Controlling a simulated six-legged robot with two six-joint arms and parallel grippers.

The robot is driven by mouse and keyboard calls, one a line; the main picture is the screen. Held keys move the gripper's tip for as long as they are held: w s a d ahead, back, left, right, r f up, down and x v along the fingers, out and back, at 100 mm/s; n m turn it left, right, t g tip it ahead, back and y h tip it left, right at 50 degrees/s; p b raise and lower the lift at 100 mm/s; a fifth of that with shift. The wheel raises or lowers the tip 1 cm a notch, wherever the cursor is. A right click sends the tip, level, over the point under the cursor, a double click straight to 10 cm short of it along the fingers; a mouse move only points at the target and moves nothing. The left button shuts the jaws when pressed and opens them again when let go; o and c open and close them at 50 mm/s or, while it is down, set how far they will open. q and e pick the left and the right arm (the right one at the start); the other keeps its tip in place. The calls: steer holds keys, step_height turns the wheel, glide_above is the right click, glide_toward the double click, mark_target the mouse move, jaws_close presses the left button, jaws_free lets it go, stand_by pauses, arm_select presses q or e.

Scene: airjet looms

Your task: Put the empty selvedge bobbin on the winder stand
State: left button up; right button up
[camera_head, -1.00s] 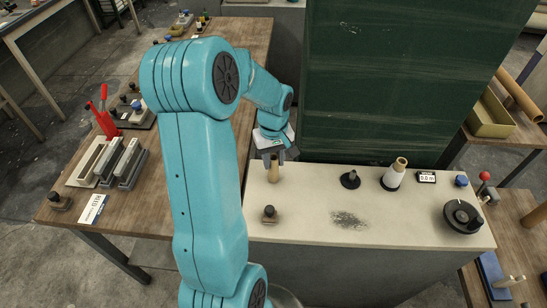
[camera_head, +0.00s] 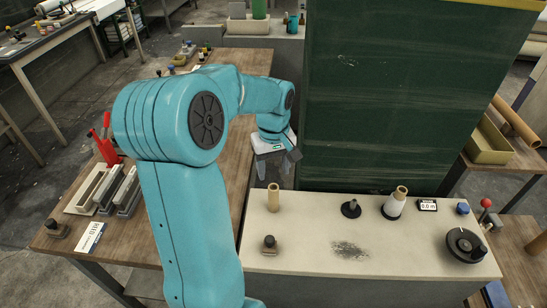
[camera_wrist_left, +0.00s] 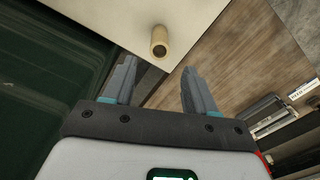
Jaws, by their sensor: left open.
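The empty selvedge bobbin, a bare tan tube (camera_head: 273,198), stands upright at the back left of the pale bench top. It also shows in the left wrist view (camera_wrist_left: 159,42), just beyond the fingertips. My left gripper (camera_head: 274,172) is open and empty behind the bobbin, apart from it. In the left wrist view its two fingers (camera_wrist_left: 160,72) are spread. A black base with a short upright spindle (camera_head: 351,208), seemingly the winder stand, is bare, right of the bobbin. My right gripper is not in view.
A white-wound bobbin (camera_head: 395,204) stands on a dark base near a small display (camera_head: 428,205). A black handwheel (camera_head: 466,244) is at the right. A knobbed block (camera_head: 269,244) sits in front. A tall green panel (camera_head: 400,100) rises behind the bench. The bench's middle is clear.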

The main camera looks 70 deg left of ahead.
arm_select(q)
step_height(320, 180, up, 4)
steer(key=shift+f, duration=0.1)
steer(key=shift+w+a, duration=0.1)
stand_by(0.6)
